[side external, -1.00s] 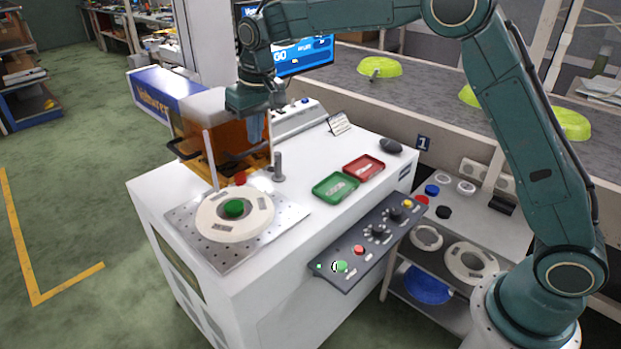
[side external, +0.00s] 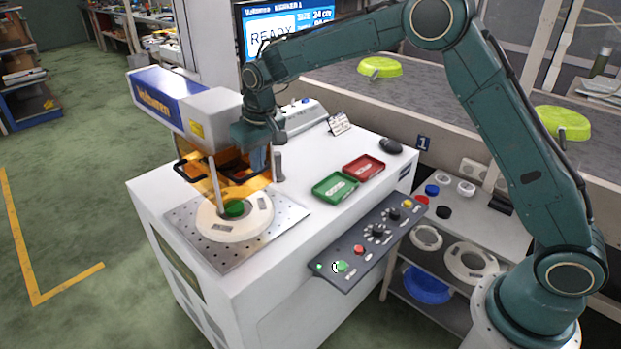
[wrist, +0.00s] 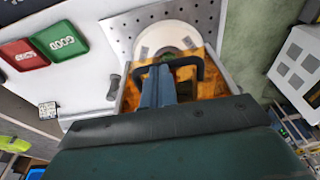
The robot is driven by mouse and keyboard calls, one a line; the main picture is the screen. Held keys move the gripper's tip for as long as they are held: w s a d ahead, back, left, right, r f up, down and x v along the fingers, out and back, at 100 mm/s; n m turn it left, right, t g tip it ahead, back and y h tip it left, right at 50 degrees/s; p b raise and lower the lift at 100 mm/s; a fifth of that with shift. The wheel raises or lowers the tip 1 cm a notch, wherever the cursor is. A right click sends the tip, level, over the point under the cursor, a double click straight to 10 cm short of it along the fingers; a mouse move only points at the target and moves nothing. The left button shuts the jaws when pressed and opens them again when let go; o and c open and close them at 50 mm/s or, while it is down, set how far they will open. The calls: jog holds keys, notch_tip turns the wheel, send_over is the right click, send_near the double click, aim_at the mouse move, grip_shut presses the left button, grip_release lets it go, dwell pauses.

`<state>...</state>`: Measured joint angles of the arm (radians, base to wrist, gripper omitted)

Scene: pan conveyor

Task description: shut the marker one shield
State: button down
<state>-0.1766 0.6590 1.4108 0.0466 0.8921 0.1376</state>
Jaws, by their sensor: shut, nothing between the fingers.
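The marker one shield is a see-through orange cover (side external: 258,182) with a black handle, under the blue and white marker head (side external: 165,97). It hangs partway down, tilted over the back part of the white ring fixture (side external: 222,226) with a green centre. My gripper (side external: 259,168) is shut and empty, at the shield's right side near the black handle. In the wrist view, my blue fingers (wrist: 158,97) lie over the orange shield (wrist: 212,86), next to the handle (wrist: 187,62). I cannot tell whether they touch it.
A grey post (side external: 278,165) stands just right of the shield. A green tray (side external: 335,187) and a red tray (side external: 363,167) lie on the white bench top. A button panel (side external: 365,245) runs along the front edge. The screen (side external: 275,32) reads READY.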

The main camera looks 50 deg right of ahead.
notch_tip(320, 180, down, 8)
jog(key=shift+s, duration=0.1)
jog(key=shift+r, duration=0.15)
notch_tip(320, 180, up, 14)
jog(key=s, duration=0.2)
jog(key=shift+s+r, duration=0.2)
dwell(0.5)
